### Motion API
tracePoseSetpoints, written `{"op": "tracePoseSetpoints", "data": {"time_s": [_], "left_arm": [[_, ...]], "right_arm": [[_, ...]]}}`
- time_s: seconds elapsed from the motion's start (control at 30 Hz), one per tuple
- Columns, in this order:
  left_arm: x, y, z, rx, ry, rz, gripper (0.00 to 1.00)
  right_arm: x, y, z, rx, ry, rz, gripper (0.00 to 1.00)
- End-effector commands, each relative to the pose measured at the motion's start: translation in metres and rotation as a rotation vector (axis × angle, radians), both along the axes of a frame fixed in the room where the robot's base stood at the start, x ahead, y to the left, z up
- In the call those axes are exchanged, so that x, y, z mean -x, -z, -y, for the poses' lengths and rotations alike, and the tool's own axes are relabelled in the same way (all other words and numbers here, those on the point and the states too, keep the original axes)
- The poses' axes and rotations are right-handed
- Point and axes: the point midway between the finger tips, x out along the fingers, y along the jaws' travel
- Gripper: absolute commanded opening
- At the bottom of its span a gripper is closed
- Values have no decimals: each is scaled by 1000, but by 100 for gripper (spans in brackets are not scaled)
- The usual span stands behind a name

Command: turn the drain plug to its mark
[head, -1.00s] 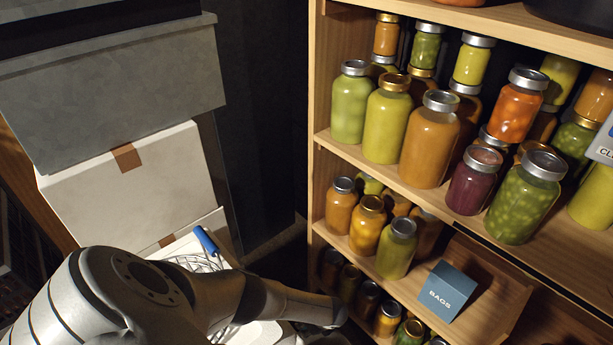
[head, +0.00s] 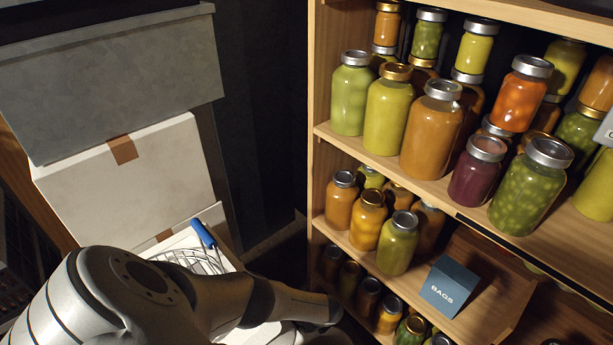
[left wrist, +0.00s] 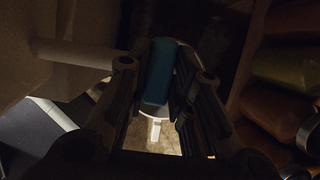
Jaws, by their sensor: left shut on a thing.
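My left gripper (left wrist: 160,84) shows in the dark left wrist view, with one finger on each side of a blue-teal block (left wrist: 158,66). It is shut on this block, which seems to be the grip of the drain plug. A pale rounded edge and a small white bar (left wrist: 156,129) show just below the block. No mark can be made out in the dim light. In the head view only my left arm shows, reaching right toward the shelf's lower front; its fingers and the plug are hidden. My right gripper is not in view.
A wooden shelf (head: 317,115) full of jars stands at right, with a blue BAGS box (head: 449,287) on a lower board. Grey and white boxes (head: 125,190) are stacked at left. A wire basket with a blue handle (head: 203,233) lies behind my arm. A dark gap separates boxes and shelf.

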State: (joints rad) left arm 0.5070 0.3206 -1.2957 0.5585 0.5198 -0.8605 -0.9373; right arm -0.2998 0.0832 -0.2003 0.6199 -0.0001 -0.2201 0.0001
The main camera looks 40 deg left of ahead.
Motion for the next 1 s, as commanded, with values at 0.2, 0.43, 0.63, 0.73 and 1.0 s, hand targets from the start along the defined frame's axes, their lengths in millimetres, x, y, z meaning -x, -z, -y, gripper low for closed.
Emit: {"op": "tracePoseSetpoints", "data": {"time_s": [0.2, 0.43, 0.63, 0.73, 1.0], "left_arm": [[0, 0, 0, 0, -6, 0, 0], [-1, 2, 0, 0, -73, 1, 0], [-2, 3, 1, 2, -212, 1, 0], [-2, 3, 0, 1, -302, 0, 0], [-3, 3, 0, 2, -560, 0, 0]], "right_arm": [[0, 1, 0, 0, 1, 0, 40], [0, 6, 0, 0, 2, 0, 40], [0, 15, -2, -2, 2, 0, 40], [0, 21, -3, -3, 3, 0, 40], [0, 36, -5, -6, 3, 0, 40]]}}
